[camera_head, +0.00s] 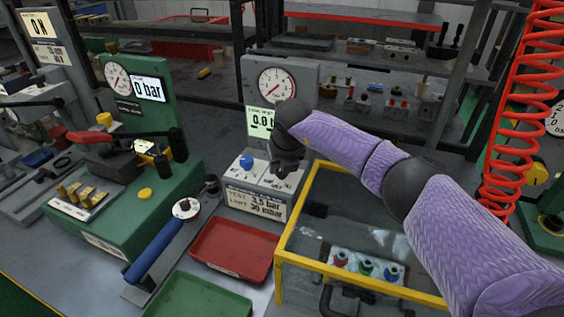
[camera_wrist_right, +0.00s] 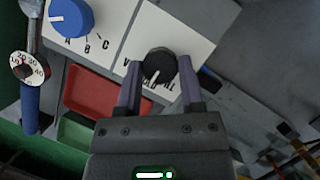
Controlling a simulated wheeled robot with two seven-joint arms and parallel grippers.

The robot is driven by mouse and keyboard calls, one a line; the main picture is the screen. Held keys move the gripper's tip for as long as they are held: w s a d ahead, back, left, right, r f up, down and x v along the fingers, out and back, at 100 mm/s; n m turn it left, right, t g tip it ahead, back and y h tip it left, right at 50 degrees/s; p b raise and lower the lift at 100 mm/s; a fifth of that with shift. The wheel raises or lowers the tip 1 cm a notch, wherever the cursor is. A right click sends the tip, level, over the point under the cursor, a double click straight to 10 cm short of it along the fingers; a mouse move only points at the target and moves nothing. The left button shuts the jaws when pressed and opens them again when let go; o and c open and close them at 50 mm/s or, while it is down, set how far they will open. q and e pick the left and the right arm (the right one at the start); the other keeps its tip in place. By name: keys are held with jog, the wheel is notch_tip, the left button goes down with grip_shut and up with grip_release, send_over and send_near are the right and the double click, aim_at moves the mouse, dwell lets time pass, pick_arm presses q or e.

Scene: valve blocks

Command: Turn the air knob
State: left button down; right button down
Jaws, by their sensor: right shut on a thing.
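The grey test unit (camera_head: 307,75) stands mid-bench in the head view, with a round gauge, a display reading about 0.0 and a white-labelled sloped panel. A black knob (camera_wrist_right: 159,64) with a white pointer line sits on this panel in the right wrist view. The pointer faces down and slightly left; the lettering around it is partly covered. My right gripper (camera_wrist_right: 161,72) is shut on the black knob, one finger on each side. In the head view my right gripper (camera_head: 286,152) reaches the panel and hides the knob. My left gripper is out of view.
A blue knob (camera_wrist_right: 71,17) marked A, B, C sits left of the black one. A red tray (camera_head: 232,250) and a green tray (camera_head: 197,297) lie in front. A yellow-framed clear box (camera_head: 350,288) stands right, under my arm. A blue-handled torque tool (camera_head: 155,245) lies left.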

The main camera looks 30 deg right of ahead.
jog(key=shift+d+n+y, duration=0.1)
jog(key=shift+n+y, duration=0.3)
jog(key=shift+n, duration=0.5)
jog(key=n+y, duration=0.1)
jog(key=n, duration=0.1)
jog(key=shift+n+b, duration=0.4)
jog(key=shift+d+f+n+y+b, duration=0.1)
jog(key=shift+n+y+b, duration=0.25)
jog(key=shift+n, duration=0.45)
jog(key=shift+n+y+b, duration=0.25)
jog(key=shift+n+b, duration=0.15)
jog(key=shift+n, duration=0.3)
jog(key=shift+n+g+y+b, duration=0.3)
jog(key=shift+n+b, duration=0.05)
jog(key=shift+n, duration=0.35)
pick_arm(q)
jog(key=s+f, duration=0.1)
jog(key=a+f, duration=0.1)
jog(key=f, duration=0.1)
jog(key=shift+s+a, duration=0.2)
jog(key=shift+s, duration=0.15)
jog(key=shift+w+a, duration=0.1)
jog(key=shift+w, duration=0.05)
pick_arm(e)
jog(key=shift+n, duration=0.3)
